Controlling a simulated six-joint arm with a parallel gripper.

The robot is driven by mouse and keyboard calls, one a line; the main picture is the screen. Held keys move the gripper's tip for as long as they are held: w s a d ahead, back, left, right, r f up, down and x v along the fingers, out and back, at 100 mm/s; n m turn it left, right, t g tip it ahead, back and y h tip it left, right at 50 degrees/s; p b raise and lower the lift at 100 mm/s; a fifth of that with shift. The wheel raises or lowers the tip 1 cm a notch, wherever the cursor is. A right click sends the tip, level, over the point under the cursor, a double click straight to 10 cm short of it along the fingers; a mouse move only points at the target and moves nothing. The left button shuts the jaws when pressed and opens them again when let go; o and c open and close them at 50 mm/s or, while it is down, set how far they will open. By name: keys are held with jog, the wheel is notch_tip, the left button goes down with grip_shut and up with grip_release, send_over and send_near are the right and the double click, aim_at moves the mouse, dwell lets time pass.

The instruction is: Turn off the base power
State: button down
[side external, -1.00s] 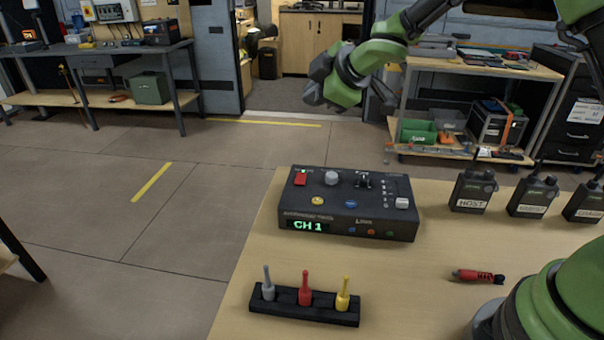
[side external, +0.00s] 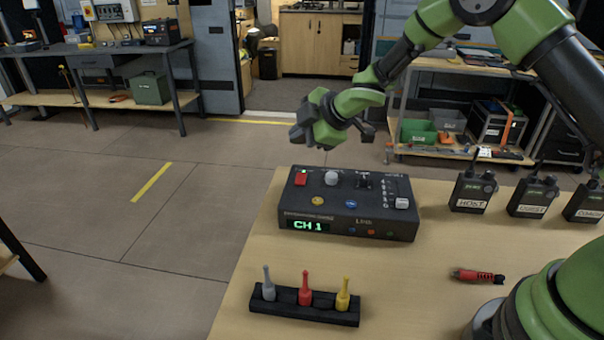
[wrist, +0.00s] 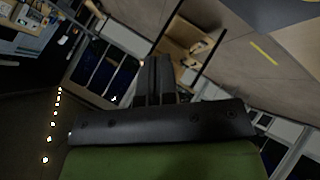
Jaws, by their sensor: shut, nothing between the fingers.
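The base (side external: 345,204) is a black box on the wooden table with a lit green "CH 1" display (side external: 307,226). A red switch (side external: 301,179) sits at its far left corner, with a small green glow beside it. A grey knob (side external: 332,178), a yellow button (side external: 318,201), a blue button (side external: 351,204) and a pale control (side external: 402,203) are also on its top. My gripper (side external: 300,137) is above and behind the base's far left edge, apart from it. In the wrist view my gripper (wrist: 155,75) has its fingers together and empty; the base is not visible there.
Radios (side external: 472,190) labelled HOST and others stand at the right. A black rack (side external: 303,306) with grey, red and yellow pegs lies in front of the base. A red-and-black tool (side external: 478,276) lies on the table (side external: 420,290). Bare tabletop surrounds the base.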

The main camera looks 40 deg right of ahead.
aim_at(302, 177)
jog(key=shift+w+d+f, duration=0.15)
jog(key=shift+f, duration=1.45)
jog(key=shift+w+d+f, duration=0.1)
jog(key=shift+d+f, duration=0.05)
jog(key=shift+f, duration=1.4)
jog(key=shift+f, duration=0.1)
jog(key=shift+f, duration=0.35)
jog(key=shift+f, duration=0.25)
jog(key=shift+r, duration=0.15)
jog(key=shift+r, duration=0.55)
jog(key=shift+s+a+r, duration=0.1)
jog(key=shift+s+r, duration=0.05)
jog(key=shift+r, duration=1.1)
jog(key=shift+s+a+r, duration=0.1)
jog(key=shift+r, duration=1.15)
